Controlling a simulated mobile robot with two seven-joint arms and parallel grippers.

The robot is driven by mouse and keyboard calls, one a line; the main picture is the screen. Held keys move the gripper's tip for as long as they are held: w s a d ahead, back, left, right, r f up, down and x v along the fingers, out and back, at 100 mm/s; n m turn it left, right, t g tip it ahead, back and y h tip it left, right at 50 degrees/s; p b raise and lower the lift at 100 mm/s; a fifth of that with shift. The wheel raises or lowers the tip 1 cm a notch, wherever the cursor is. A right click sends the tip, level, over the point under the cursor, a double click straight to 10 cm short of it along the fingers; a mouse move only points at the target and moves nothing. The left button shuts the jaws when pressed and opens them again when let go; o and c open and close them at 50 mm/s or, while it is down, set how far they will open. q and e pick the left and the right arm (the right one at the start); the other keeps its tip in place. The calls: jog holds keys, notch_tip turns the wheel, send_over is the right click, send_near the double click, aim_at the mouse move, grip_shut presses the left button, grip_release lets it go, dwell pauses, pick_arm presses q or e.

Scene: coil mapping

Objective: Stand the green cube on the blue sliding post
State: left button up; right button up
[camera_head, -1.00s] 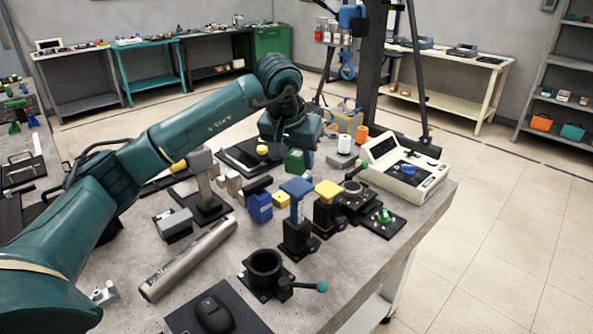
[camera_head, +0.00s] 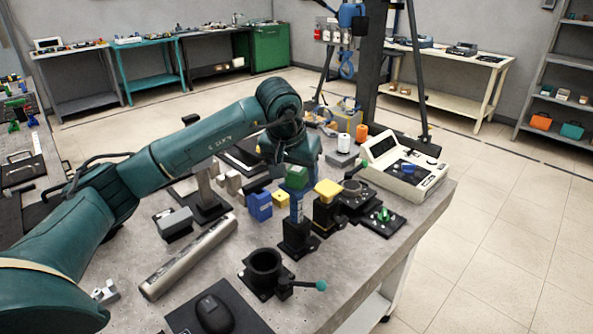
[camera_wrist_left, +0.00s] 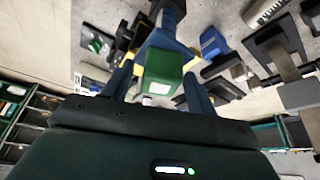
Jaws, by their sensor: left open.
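The green cube (camera_head: 296,177) sits at the top of the blue sliding post (camera_head: 296,207), which stands on a black base (camera_head: 298,242). In the left wrist view the green cube (camera_wrist_left: 163,70) lies between the blue fingers of my left gripper (camera_wrist_left: 160,88). The fingers are spread, with gaps beside the cube. The blue post (camera_wrist_left: 170,14) shows just beyond it. In the head view the left gripper (camera_head: 294,165) is just behind and above the cube, its fingertips largely hidden. The exact contact under the cube is hard to see. My right gripper is out of view.
A yellow-topped post (camera_head: 328,191) stands close to the right. A blue block (camera_head: 259,206) and a yellow cube (camera_head: 280,199) are close to the left. A black ring holder (camera_head: 266,266) with a handle is in front. A cream device (camera_head: 405,175) stands at the right.

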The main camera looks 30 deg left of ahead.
pick_arm(q)
jog(key=shift+r, duration=0.15)
jog(key=shift+r, duration=0.25)
jog(key=v, duration=1.1)
jog(key=shift+s+r+b, duration=0.15)
jog(key=shift+r+b, duration=0.15)
